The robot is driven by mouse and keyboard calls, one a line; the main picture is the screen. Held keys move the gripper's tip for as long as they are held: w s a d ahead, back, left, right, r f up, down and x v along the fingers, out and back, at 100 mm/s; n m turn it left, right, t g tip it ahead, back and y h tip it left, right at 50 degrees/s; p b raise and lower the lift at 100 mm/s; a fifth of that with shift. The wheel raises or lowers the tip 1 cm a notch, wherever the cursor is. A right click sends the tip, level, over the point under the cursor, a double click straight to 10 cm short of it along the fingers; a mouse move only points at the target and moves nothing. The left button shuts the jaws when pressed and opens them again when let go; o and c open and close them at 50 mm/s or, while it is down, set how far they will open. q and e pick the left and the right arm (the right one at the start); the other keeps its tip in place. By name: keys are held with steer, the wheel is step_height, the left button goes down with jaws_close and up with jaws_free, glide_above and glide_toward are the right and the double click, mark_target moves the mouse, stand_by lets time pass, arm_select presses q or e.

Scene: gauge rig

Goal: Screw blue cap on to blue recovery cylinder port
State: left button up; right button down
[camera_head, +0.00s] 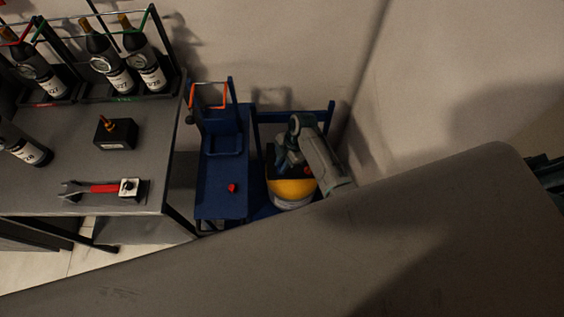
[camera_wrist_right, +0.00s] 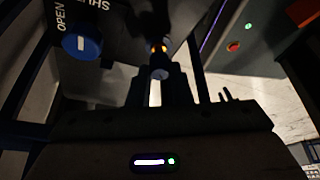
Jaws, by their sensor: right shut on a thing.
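My right gripper (camera_head: 284,160) reaches over a yellow-topped cylinder (camera_head: 291,191) in the head view. In the right wrist view the fingers of this gripper (camera_wrist_right: 162,90) are close together and shut on a small bluish cap (camera_wrist_right: 160,72). Just beyond the cap is a small fitting with an orange glow (camera_wrist_right: 158,47), probably the port. The picture is too dark to tell whether cap and fitting touch. A blue knob (camera_wrist_right: 82,42) beside the lettering OPEN and SHUT sits at the upper left. My left gripper is not in view.
A blue cart (camera_head: 220,190) with a red knob (camera_head: 232,188) stands left of the cylinder. Farther left, a grey table (camera_head: 60,165) carries bottles (camera_head: 107,62), a black box (camera_head: 116,133) and a red-handled tool (camera_head: 103,188). A wall stands close behind; a large grey surface (camera_head: 330,250) fills the front.

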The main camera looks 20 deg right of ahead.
steer(key=shift+f, duration=0.4)
steer(key=shift+f, duration=0.2)
stand_by(1.0)
steer(key=shift+r+m, duration=0.15)
steer(key=shift+m, duration=0.35)
steer(key=m+t+p, duration=0.1)
steer(key=m+p, duration=0.1)
steer(key=shift+m, duration=0.4)
steer(key=shift+m+t+p, duration=0.3)
steer(key=shift+m+t, duration=0.2)
steer(key=shift+m, duration=0.2)
